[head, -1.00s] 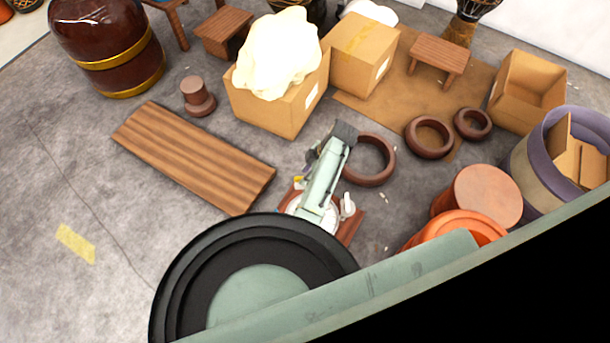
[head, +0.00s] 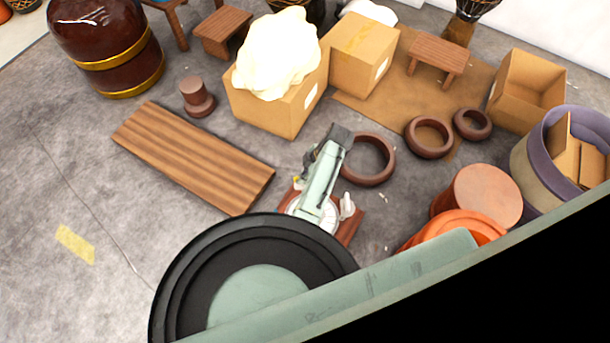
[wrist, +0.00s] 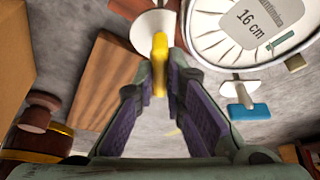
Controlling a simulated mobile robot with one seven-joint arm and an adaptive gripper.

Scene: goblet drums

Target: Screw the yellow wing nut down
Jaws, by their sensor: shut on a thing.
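The yellow wing nut (wrist: 159,62) stands upright in front of a white disc (wrist: 153,32) in the wrist view. My gripper (wrist: 160,72) is shut on it, with one purple-padded finger on each side. The fingers hide parts of the nut's sides, and the thread below it cannot be made out. In the head view a small yellow bit (head: 296,181) shows left of my pale green arm (head: 322,175). The fingertips are hidden there.
A round white face marked "16 cm" (wrist: 263,18) lies close to the right of the nut. In the head view, a brown ring (head: 385,172) and a wooden board (head: 190,155) lie nearby.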

